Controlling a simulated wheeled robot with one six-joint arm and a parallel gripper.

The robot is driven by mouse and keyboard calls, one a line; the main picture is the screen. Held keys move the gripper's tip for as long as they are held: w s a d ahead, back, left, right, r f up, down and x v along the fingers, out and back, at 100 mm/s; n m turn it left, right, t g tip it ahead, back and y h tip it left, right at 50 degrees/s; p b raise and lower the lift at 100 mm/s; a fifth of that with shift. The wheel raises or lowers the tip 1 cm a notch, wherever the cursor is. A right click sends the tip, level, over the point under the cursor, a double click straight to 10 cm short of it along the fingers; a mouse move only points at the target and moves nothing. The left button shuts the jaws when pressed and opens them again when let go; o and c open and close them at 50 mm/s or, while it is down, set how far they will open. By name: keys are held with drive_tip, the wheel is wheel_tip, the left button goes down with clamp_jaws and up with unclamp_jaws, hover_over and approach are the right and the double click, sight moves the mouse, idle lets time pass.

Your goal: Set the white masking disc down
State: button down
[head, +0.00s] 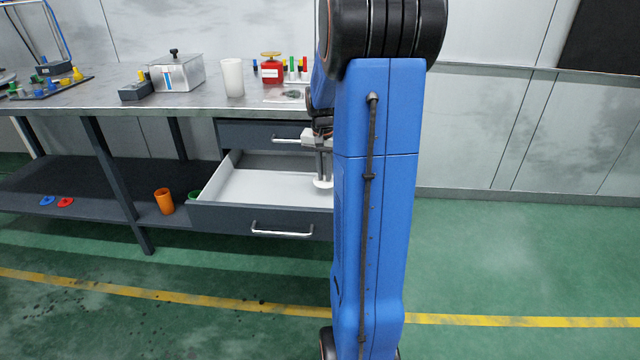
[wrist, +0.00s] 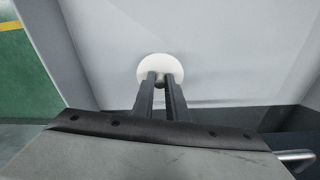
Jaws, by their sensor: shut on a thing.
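The white masking disc (wrist: 160,67) is at my fingertips in the wrist view, with a small grey knob at its middle between the fingers. My gripper (wrist: 160,84) is shut on the disc. In the head view the disc (head: 322,184) shows as a small white shape below my gripper (head: 322,172), inside the open drawer (head: 262,187). My arm hides part of the drawer's right side. I cannot tell whether the disc touches the drawer floor.
The drawer front with its handle (head: 282,230) sticks out from the workbench (head: 190,95). A closed drawer (head: 262,135) is above. On the bench stand a metal box (head: 178,74), a white cup (head: 232,77) and a red item (head: 271,70). An orange cup (head: 164,201) stands on the lower shelf.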

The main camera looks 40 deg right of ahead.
sight(325, 181)
drive_tip(key=shift+f, duration=2.2)
drive_tip(key=shift+f, duration=0.15)
drive_tip(key=c, duration=1.7)
unclamp_jaws()
drive_tip(key=shift+c, duration=0.2)
